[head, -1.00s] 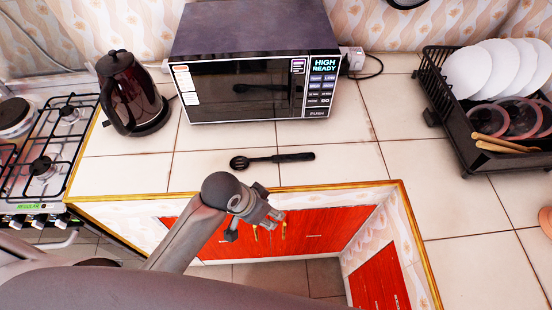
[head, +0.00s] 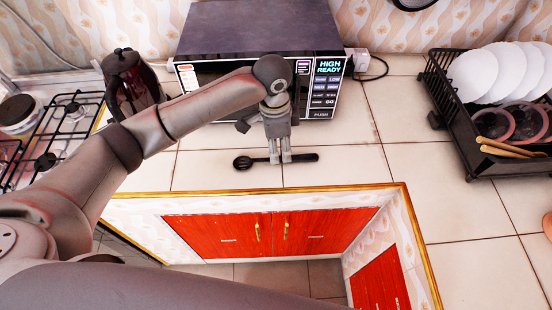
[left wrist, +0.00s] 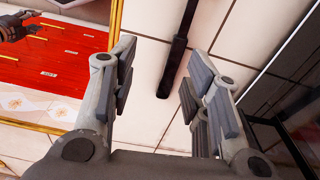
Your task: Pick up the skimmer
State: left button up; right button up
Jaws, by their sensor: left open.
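The black skimmer (head: 245,162) lies flat on the tiled counter in front of the microwave, its round slotted head to the left and its handle to the right. My left gripper (head: 279,159) points down over the handle, its fingers open. In the left wrist view, the dark handle (left wrist: 177,48) runs between the two spread fingers of the left gripper (left wrist: 160,68), apart from both. The skimmer's head is out of that view. What looks like my right gripper (left wrist: 16,26) shows small at the upper left, its jaws unclear.
The microwave (head: 232,30) stands close behind the left gripper. A dark kettle (head: 128,80) and a gas stove (head: 48,140) are at the left. A black dish rack (head: 468,145) with plates stands at the right. The counter between skimmer and rack is clear.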

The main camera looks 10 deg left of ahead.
pick_arm(q)
notch_tip(320, 180, up, 2)
jog(key=w+a, duration=0.2)
jog(key=p, duration=0.1)
send_near(269, 157)
jog(key=shift+s+d+f+y, duration=0.4)
jog(key=shift+s+d+f, duration=0.35)
jog(key=shift+d, duration=0.15)
jog(key=shift+a+f+p, duration=0.1)
jog(key=shift+f+p, duration=0.4)
jog(key=shift+f, duration=0.15)
notch_tip(269, 157, down, 3)
jog(key=shift+s+a+f+p, duration=0.1)
jog(key=shift+f+p, duration=0.15)
jog(key=shift+p, duration=0.3)
jog(key=shift+f, duration=0.35)
jog(key=shift+c, duration=0.3)
grip_shut()
